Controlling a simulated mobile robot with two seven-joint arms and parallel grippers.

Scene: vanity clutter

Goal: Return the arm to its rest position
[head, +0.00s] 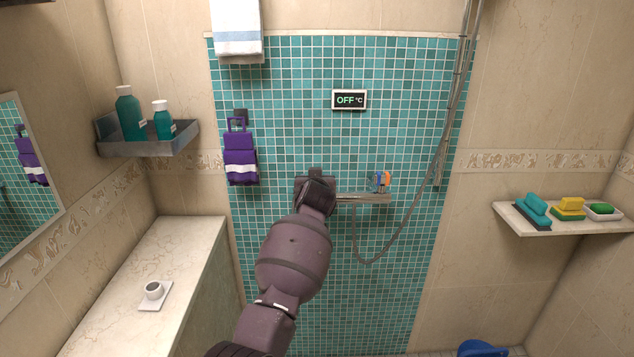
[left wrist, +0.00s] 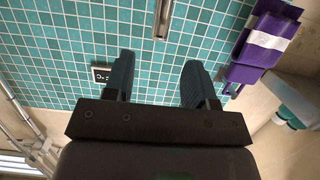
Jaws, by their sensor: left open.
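My left arm reaches up from the bottom of the head view toward the teal tiled wall. The gripper is open and empty, and tiled wall shows beyond the fingers. My right gripper is not in view.
A corner shelf (head: 165,143) holds two teal bottles. A shower hose (head: 400,225) hangs to the right. A right shelf (head: 530,225) holds sponges. A blue object (head: 482,349) lies low.

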